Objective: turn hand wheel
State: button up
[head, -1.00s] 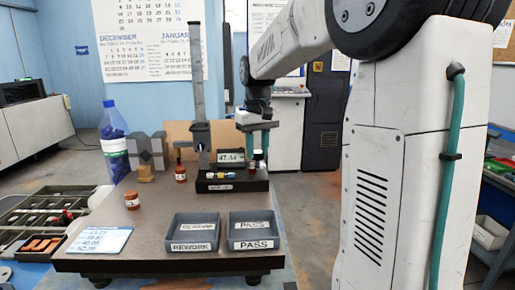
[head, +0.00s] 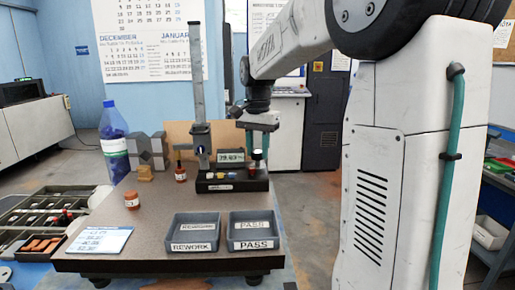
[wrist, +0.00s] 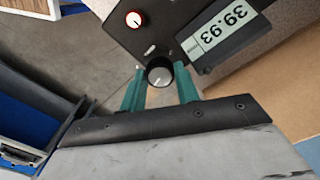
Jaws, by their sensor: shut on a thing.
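In the head view my gripper (head: 257,145) points down at the right end of the black instrument base (head: 218,187). The knob is hard to make out there. In the wrist view a display (wrist: 224,38) beside the knob reads 39.93, upside down in the picture. The display (head: 231,156) is too small to read in the head view.
A metal column (head: 196,85) rises behind the base. REWORK (head: 192,247) and PASS (head: 253,245) trays stand in front on the bench top (head: 150,225). Small bottles (head: 180,174) and a large blue bottle (head: 113,140) are at left.

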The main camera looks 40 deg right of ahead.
aim_at(258, 151)
jog(key=shift+m, duration=2.3)
jog(key=shift+r, duration=0.1)
jog(key=o, duration=1)
notch_tip(258, 151, up, 8)
jog(key=shift+f, duration=0.15)
